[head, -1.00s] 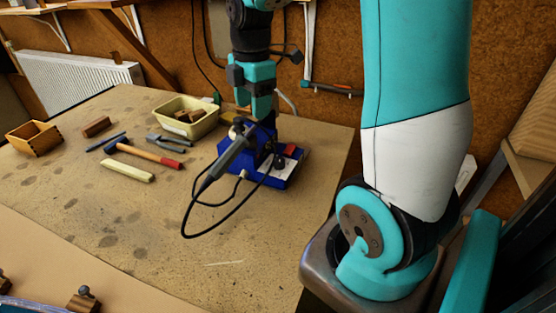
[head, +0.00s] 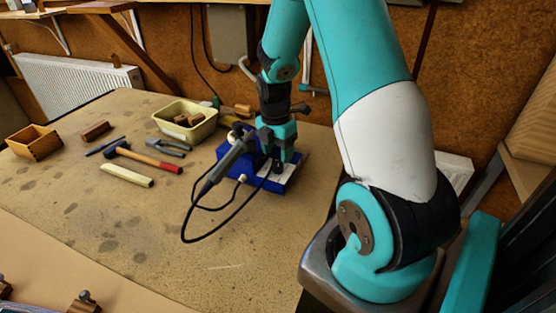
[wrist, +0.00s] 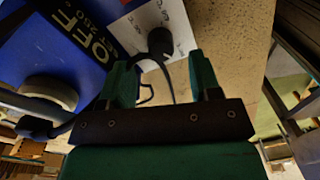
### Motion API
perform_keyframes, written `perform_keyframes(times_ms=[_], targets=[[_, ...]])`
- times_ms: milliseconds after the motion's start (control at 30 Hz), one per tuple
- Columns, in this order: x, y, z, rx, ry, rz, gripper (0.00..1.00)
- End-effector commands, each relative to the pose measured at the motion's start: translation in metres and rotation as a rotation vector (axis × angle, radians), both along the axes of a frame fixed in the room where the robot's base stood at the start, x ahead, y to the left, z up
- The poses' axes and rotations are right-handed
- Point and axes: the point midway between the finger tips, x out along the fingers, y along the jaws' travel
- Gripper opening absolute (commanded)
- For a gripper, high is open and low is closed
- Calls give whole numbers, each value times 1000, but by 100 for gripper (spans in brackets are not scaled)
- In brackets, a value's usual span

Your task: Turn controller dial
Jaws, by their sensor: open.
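The blue controller (head: 230,158) stands on the bench, with a white label panel (head: 284,172) on its front part. My gripper (head: 277,157) points down over the controller's right part. In the wrist view my gripper (wrist: 160,78) is open, its green fingers apart with the cable showing between them.
A soldering iron (head: 228,160) leans at the controller's left, its cable looping onto the bench. A hammer (head: 148,158), pliers (head: 168,144), a cream tray (head: 200,132) and a wooden box (head: 36,142) lie further left. The bench front is clear.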

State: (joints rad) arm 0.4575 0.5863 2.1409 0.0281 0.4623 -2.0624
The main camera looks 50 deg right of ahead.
Motion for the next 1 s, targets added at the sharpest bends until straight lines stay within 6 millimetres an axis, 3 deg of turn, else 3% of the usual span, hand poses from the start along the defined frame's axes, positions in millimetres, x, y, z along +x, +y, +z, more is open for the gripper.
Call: perform_keyframes(times_ms=[233,600,633,833,1000], targets=[[-2,0,-33,1,1,0,58],[-2,0,-40,0,-1,-1,58],[-2,0,-40,0,-1,-1,55],[-2,0,-40,0,-1,-1,9],[-2,0,-40,0,0,-4,8]])
